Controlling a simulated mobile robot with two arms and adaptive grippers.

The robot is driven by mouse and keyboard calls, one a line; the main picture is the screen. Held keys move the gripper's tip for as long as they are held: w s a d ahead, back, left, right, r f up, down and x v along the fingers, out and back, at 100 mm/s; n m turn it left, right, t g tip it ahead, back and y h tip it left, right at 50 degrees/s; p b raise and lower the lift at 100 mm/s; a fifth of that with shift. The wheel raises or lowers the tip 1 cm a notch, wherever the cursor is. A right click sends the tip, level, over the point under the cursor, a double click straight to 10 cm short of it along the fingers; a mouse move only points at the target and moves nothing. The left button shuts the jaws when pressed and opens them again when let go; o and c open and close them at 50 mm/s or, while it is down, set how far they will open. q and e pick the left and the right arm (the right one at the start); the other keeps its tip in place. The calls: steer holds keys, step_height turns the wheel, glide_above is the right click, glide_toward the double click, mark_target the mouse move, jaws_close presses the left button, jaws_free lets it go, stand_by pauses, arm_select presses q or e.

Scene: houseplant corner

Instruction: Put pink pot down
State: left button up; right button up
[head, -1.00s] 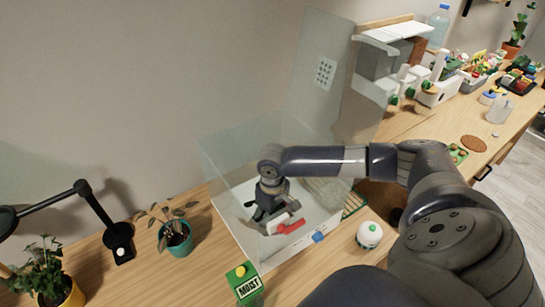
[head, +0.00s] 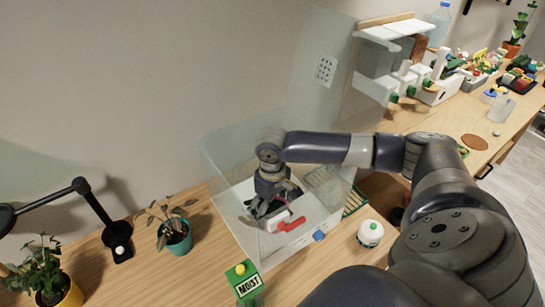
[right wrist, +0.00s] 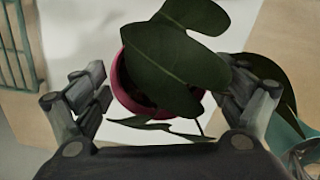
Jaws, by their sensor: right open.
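The pink pot (right wrist: 122,84) shows in the right wrist view, largely covered by its big dark green leaves (right wrist: 175,55). My right gripper (right wrist: 170,90) is open, with one finger on each side of the pot and gaps between. In the head view my right gripper (head: 262,212) points down inside a clear box (head: 222,178) with a white floor. There the gripper mostly hides the pot. The pot appears to be over the box's white floor; the contact under it is hidden. My left gripper is not in view.
A red clip-like piece (head: 297,224) lies near the box's front. A white bottle (head: 370,234) stands right of the box. The box's clear lid (head: 322,95) stands raised.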

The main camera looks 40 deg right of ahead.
mark_target(272, 210)
step_height(272, 210, up, 8)
steer(key=shift+r+b, duration=0.1)
steer(key=shift+b, duration=0.55)
steer(key=shift+w, duration=0.1)
